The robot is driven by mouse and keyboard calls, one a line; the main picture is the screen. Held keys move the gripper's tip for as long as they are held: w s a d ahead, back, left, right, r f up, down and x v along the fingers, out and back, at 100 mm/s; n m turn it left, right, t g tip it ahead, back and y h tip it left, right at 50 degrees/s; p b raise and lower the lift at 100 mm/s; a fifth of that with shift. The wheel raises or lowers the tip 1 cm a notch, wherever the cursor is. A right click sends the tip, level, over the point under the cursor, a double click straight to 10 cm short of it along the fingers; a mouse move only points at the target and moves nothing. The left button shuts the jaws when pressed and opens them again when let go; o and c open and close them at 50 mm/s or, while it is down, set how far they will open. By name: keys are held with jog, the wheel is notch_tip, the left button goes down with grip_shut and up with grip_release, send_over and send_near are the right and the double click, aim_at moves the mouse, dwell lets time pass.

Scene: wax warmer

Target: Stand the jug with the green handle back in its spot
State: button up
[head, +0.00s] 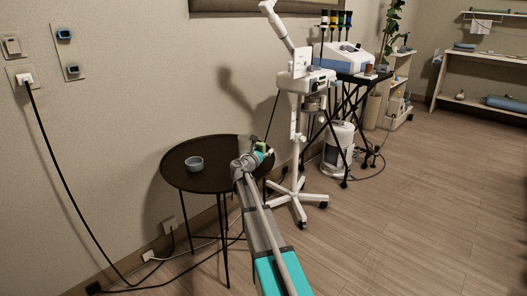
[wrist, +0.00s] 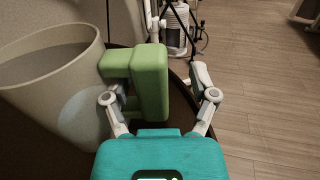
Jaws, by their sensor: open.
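The jug (wrist: 50,75) is a grey, wide-mouthed vessel at the left of the wrist view, with a chunky green handle (wrist: 152,80) on its right side. My gripper (wrist: 160,88) is open, with one finger on each side of the handle. A gap shows between the handle and the right finger; contact at the left finger is unclear. In the head view my gripper (head: 258,158) is over the right side of the round dark table (head: 180,178). The green handle (head: 262,147) shows there, with the jug's body mostly hidden. Whether the jug's base touches the table is hidden.
A small grey bowl (head: 194,163) sits on the table's left part. A white wheeled stand (head: 298,130) with a machine is just right of the table. A black cart (head: 345,78) stands behind it. Cables run along the wall and floor. Open floor lies to the right.

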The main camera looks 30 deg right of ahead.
jog(key=shift+s+a, duration=0.15)
jog(key=shift+a, duration=0.05)
jog(key=shift+s+a, duration=0.2)
jog(key=shift+a, duration=0.1)
jog(key=shift+s+a, duration=0.4)
jog(key=shift+a, duration=0.15)
jog(key=shift+v, duration=1.05)
jog(key=shift+s+a, duration=0.2)
jog(key=shift+a, duration=0.1)
jog(key=shift+v, duration=1.05)
jog(key=shift+s+a, duration=0.25)
jog(key=shift+a, duration=0.1)
jog(key=v, duration=1.1)
jog(key=shift+s+a, duration=0.2)
jog(key=shift+a, duration=0.05)
jog(key=shift+s+f, duration=0.1)
jog(key=shift+f, duration=0.05)
